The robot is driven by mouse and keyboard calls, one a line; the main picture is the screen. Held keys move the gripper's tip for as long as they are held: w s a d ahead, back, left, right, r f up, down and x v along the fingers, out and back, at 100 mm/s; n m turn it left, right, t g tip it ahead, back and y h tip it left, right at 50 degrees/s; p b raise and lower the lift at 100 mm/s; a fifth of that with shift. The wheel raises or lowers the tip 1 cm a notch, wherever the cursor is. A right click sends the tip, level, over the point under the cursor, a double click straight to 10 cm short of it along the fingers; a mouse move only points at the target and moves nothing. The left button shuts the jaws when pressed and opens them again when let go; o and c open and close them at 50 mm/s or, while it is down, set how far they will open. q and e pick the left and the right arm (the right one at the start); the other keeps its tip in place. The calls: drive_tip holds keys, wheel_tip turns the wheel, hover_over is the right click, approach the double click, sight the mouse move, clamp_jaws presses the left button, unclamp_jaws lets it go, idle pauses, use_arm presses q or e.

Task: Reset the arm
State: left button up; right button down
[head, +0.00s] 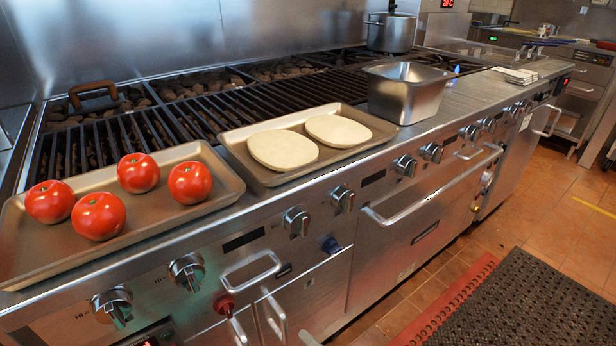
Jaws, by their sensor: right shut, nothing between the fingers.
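Neither of my grippers can be made out in the head view, and no arm of mine shows over the grill or the counter. The char grill (200,112) runs along the back, with dark grates and a steel front. Nothing visible is held.
A tray (150,248) with several tomatoes (138,173) lies at the front left. Another tray (262,178) holds two flat dough rounds (283,149). A steel pan (405,98) stands right of it. A pot (391,33) is at the back. A dark mat (535,305) covers floor at right.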

use_arm(q)
drive_tip(key=w+v, duration=0.1)
drive_tip(key=v, duration=0.7)
use_arm(e)
drive_tip(key=s+d+n+g+h, duration=0.85)
drive_tip(key=s+d, duration=0.55)
drive_tip(key=d, duration=0.2)
use_arm(q)
wheel_tip(320, 180, down, 16)
drive_tip(key=a+p, duration=0.2)
drive_tip(key=p, duration=0.4)
use_arm(e)
wheel_tip(320, 180, down, 16)
drive_tip(key=d, duration=0.1)
use_arm(q)
drive_tip(key=s+a+f+p, duration=0.2)
drive_tip(key=s+f, duration=0.2)
drive_tip(key=s, duration=0.2)
drive_tip(key=s+a+f+g+p, duration=0.1)
drive_tip(key=s+a+f+p, duration=0.1)
drive_tip(key=s+a+f, duration=0.1)
drive_tip(key=shift+s+a+f+y, duration=0.35)
drive_tip(key=shift+s+f+y, duration=0.1)
drive_tip(key=shift+s, duration=0.95)
use_arm(e)
drive_tip(key=s+d+f, duration=0.5)
drive_tip(key=s+f, duration=0.3)
drive_tip(key=s, duration=0.3)
drive_tip(key=shift+s+d+h, duration=0.3)
drive_tip(key=shift+h, duration=0.15)
